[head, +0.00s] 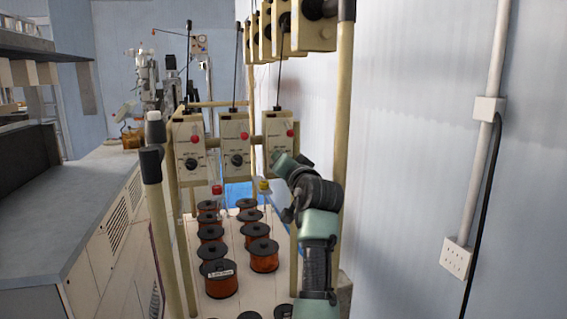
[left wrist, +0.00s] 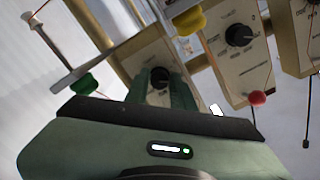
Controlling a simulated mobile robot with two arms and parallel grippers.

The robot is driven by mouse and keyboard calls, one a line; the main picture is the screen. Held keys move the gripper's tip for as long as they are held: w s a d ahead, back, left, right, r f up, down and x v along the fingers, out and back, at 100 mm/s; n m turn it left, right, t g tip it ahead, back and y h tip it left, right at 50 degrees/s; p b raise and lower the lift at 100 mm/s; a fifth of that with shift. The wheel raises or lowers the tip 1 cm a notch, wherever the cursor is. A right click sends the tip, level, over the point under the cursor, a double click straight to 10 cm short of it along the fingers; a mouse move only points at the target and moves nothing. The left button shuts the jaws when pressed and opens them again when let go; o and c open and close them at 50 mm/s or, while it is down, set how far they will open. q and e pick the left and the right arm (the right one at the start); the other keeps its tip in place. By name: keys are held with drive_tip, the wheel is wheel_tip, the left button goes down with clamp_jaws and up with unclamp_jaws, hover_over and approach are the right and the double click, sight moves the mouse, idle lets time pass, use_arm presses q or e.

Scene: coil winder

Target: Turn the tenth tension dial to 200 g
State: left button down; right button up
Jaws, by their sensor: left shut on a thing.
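Cream tension boxes hang in a row in the head view, with black round dials on the left box (head: 191,163) and the middle box (head: 237,160). My left gripper (head: 280,160) is at the front of the right-hand box (head: 281,133), and its arm hides that box's dial. In the left wrist view, my left gripper's green fingers (left wrist: 161,90) are closed around the black dial (left wrist: 159,78) of this box. A neighbouring dial (left wrist: 239,35) stands free on its right. The dial markings are too small to read. My right gripper is not in view.
Several copper wire spools (head: 263,255) stand on the bench below the boxes. A cream post (head: 345,120) and the wall (head: 420,150) lie close on the right. Yellow (left wrist: 190,20), green (left wrist: 84,84) and red (left wrist: 258,98) knobs or caps surround the left gripper.

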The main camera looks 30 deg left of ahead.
use_arm(q)
drive_tip(key=c, duration=1.4)
unclamp_jaws()
drive_tip(key=shift+a+r, duration=0.1)
drive_tip(key=shift+r, duration=0.35)
drive_tip(key=shift+c, duration=0.2)
drive_tip(key=shift+o, duration=1.3)
drive_tip(key=shift+a+f, duration=0.1)
drive_tip(key=shift+w+a+f, duration=0.1)
drive_tip(key=shift+w+f, duration=0.05)
drive_tip(key=shift+f, duration=0.15)
drive_tip(key=shift+d, duration=0.2)
